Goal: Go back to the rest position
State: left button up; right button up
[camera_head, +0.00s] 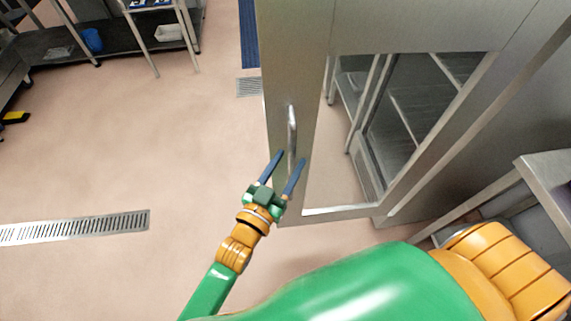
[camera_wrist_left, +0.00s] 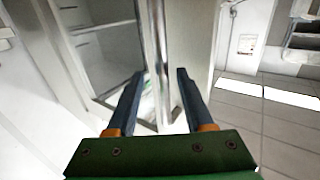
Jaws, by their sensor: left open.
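My left gripper (camera_head: 284,172) is open, with its two dark blue fingers pointing at the metal door's handle (camera_head: 292,132). The handle is a vertical silver bar on the cabinet door (camera_head: 285,60), which stands open and has a window in it. In the left wrist view the fingers of the left gripper (camera_wrist_left: 158,80) are spread apart, with the handle (camera_wrist_left: 160,45) running between or just beyond their tips. I cannot tell whether they touch it. Nothing is held. My right gripper is not in view.
A steel table (camera_head: 550,185) stands at the right, close to the cabinet. A shelf rack with a blue bin (camera_head: 92,40) is at the upper left. A floor drain (camera_head: 75,228) lies at the left.

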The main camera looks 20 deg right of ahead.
pick_arm(q)
jog(key=v, duration=0.4)
jog(key=shift+s+a, duration=0.15)
jog(key=shift+s, duration=0.1)
